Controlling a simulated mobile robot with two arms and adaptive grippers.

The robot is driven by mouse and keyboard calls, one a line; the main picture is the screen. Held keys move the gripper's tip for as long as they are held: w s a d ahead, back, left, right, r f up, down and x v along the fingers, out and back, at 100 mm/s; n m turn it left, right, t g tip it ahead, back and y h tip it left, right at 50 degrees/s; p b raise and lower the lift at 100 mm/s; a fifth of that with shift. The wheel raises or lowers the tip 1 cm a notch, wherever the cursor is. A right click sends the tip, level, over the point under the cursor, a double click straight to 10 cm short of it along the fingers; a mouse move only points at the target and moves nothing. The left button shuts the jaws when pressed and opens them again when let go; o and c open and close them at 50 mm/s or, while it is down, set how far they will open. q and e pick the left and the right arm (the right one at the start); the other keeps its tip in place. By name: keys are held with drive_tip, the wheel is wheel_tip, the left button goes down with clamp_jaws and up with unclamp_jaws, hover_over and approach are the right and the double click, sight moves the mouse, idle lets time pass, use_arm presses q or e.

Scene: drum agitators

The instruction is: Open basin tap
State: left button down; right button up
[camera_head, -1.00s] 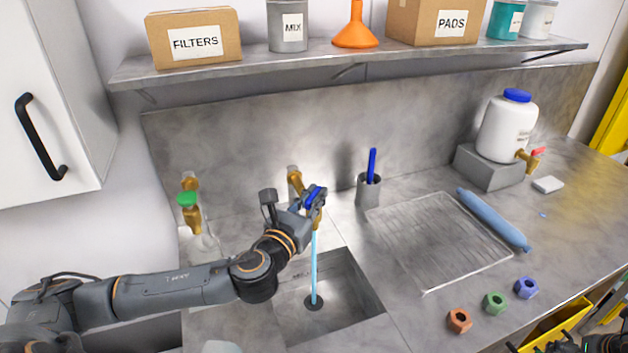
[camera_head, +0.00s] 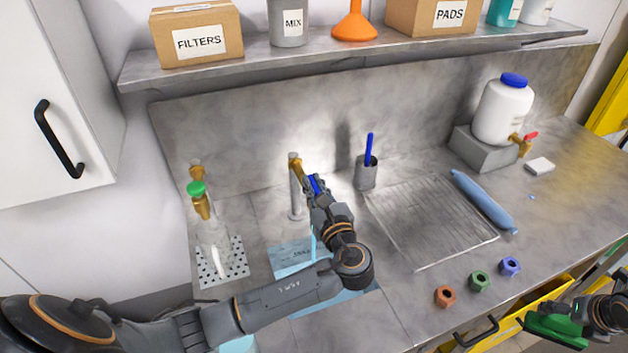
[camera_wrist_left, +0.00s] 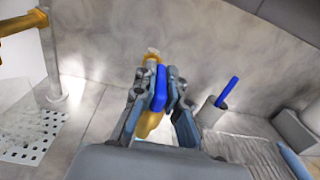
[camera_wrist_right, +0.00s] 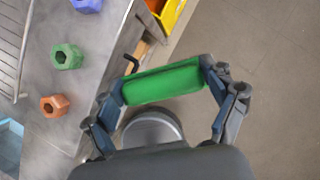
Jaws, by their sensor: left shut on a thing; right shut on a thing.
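The basin tap (camera_head: 295,165) is brass on a grey post at the back of the sink, with a blue lever. My left gripper (camera_head: 316,188) is shut on the blue lever, which shows between its fingers in the left wrist view (camera_wrist_left: 159,88). A thin light-blue water stream (camera_head: 313,243) falls into the basin (camera_head: 292,258), where blue water covers the visible floor. My forearm hides part of the basin. My right gripper (camera_wrist_right: 163,80) is shut on a green cylindrical thing (camera_wrist_right: 165,82), held off the counter's front at lower right.
A green-handled brass tap (camera_head: 198,198) stands at left above a perforated drain plate (camera_head: 222,262). A grey cup (camera_head: 366,173) with a blue stick, a ribbed drainboard (camera_head: 430,220), a blue roll (camera_head: 483,200) and coloured nuts (camera_head: 479,281) occupy the right. A yellow drawer (camera_head: 505,325) is open in front.

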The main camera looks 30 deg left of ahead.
use_arm(q)
drive_tip(key=shift+n, duration=0.3)
drive_tip(key=c, duration=1.4)
unclamp_jaws()
drive_tip(key=v, duration=1.2)
drive_tip(key=shift+w+d, duration=0.1)
